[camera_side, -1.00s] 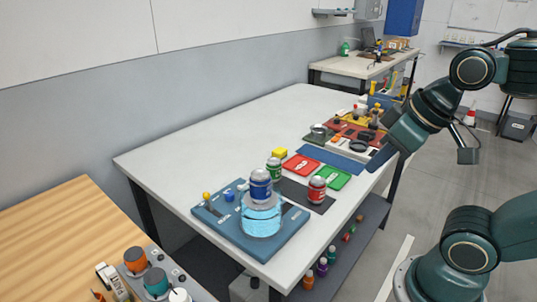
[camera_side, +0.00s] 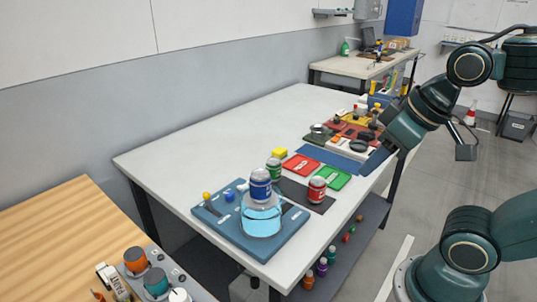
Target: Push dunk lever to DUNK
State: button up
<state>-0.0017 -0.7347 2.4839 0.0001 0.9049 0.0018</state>
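The dunk station is a blue board (camera_side: 262,252) at the near end of the white table. A clear tank of light-blue liquid (camera_side: 262,222) stands on it, with a blue can (camera_side: 261,184) upright at its top. A yellow-knobbed lever (camera_side: 207,196) is at the board's left corner; its labels are too small to read. A blue knob (camera_side: 229,195) sits between the lever and the tank. My gripper (camera_side: 372,164) is at the table's right edge, far from the board, pointing down and left. Its fingers are too small and dark to tell open from shut.
A green can (camera_side: 274,168) and a red can (camera_side: 317,189) stand on a dark mat (camera_side: 296,191). Coloured panels fill the far right; the table's left side is clear.

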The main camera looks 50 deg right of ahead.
jog(key=w+a+r+g, duration=0.1)
jog(key=w+r, duration=0.4)
jog(key=w, duration=0.5)
jog(key=g, duration=0.5)
send_over(209, 201)
jog(key=w, duration=0.1)
notch_tip(209, 201, down, 11)
jog(key=shift+f, duration=0.15)
jog(key=shift+f, duration=0.2)
notch_tip(209, 201, down, 14)
jog(key=shift+r, duration=0.25)
grip_shut()
